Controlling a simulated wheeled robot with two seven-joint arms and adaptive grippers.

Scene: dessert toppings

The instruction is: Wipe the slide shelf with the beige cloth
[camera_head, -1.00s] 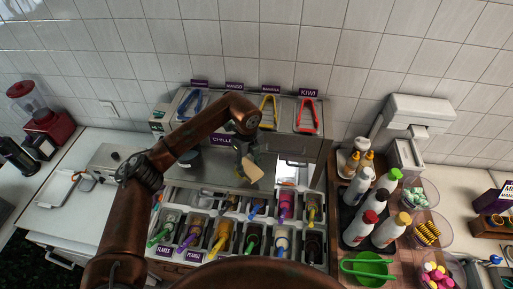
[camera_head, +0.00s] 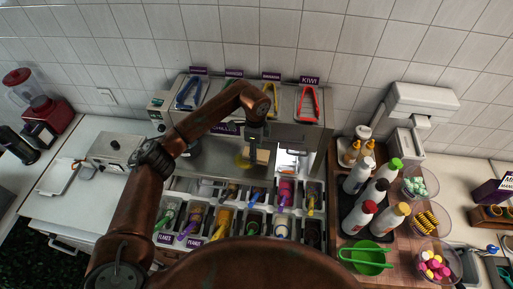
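The slide shelf (camera_head: 210,158) is a shiny metal surface below the raised tool rack and behind the topping bins. The beige cloth (camera_head: 261,156) is at the middle of the shelf, under my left gripper (camera_head: 256,140). The gripper points down and appears shut on the cloth; its fingertips are small and partly hidden. The cloth is at or just above the metal; I cannot tell if it touches. A yellow patch (camera_head: 242,163) shows on the shelf beside the cloth's left edge. My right gripper is not in view.
Topping bins (camera_head: 254,208) with colored scoops lie in front of the shelf. Tongs (camera_head: 307,103) sit on the rack above it. Several bottles (camera_head: 357,176) and a green bowl (camera_head: 364,262) stand to the right. My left arm crosses the shelf's left part.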

